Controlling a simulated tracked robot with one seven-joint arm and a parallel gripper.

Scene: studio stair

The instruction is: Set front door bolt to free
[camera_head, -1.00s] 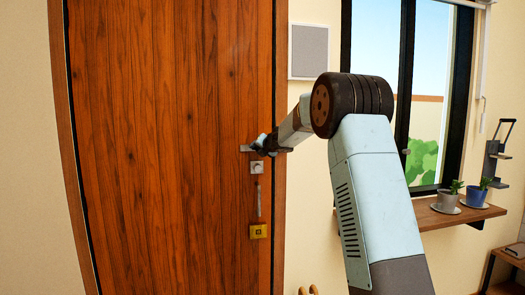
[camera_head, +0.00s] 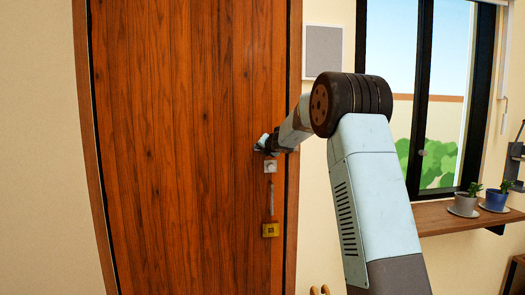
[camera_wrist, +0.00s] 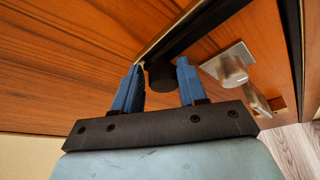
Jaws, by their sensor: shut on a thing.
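The front door (camera_head: 180,150) is tall brown wood and appears closed. My gripper (camera_head: 265,143) is at its right edge, just above a small square metal lock plate (camera_head: 270,166). In the wrist view, the blue fingers of my gripper (camera_wrist: 160,84) are shut on a dark round knob (camera_wrist: 160,76), which seems to be the bolt's. The knob sits by a long black bar (camera_wrist: 200,34) on the door. In the head view, my gripper hides most of the bolt, so its position cannot be told.
A grey wall panel (camera_head: 322,51) hangs right of the door. A shelf (camera_head: 450,221) with potted plants is under the window at right.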

